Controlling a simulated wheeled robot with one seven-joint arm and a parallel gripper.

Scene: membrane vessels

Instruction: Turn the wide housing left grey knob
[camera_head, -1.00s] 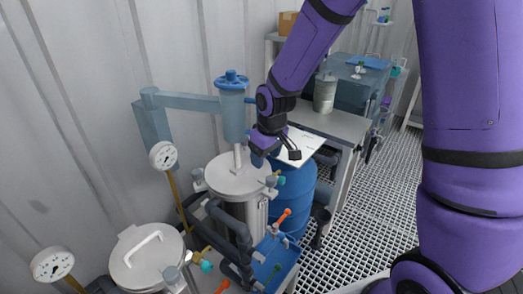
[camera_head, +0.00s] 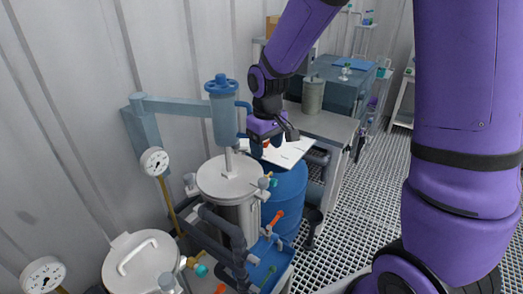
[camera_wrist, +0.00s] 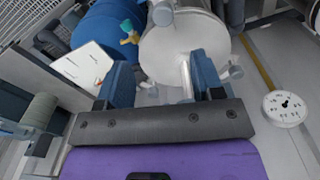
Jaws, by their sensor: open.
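A steel vessel with a wide round lid (camera_head: 225,180) stands in the middle of the head view. In the wrist view its lid (camera_wrist: 185,45) fills the top centre. Small grey knobs sit around the lid rim: one at the left (camera_head: 190,181) in the head view, and one (camera_wrist: 235,72) beside the lid in the wrist view. I cannot tell for sure which is the task's left grey knob. My gripper (camera_head: 273,143) is open and empty, above and to the right of the lid in the head view. Its two blue fingers also show in the wrist view (camera_wrist: 163,82).
A blue lift column (camera_head: 223,115) with a rod rises over the lid. A second lidded vessel (camera_head: 140,262) stands lower left. Dark pipes (camera_head: 222,226), an orange-handled valve (camera_head: 274,222) and a pressure gauge (camera_head: 154,161) are close by. A blue drum (camera_head: 288,190) is behind.

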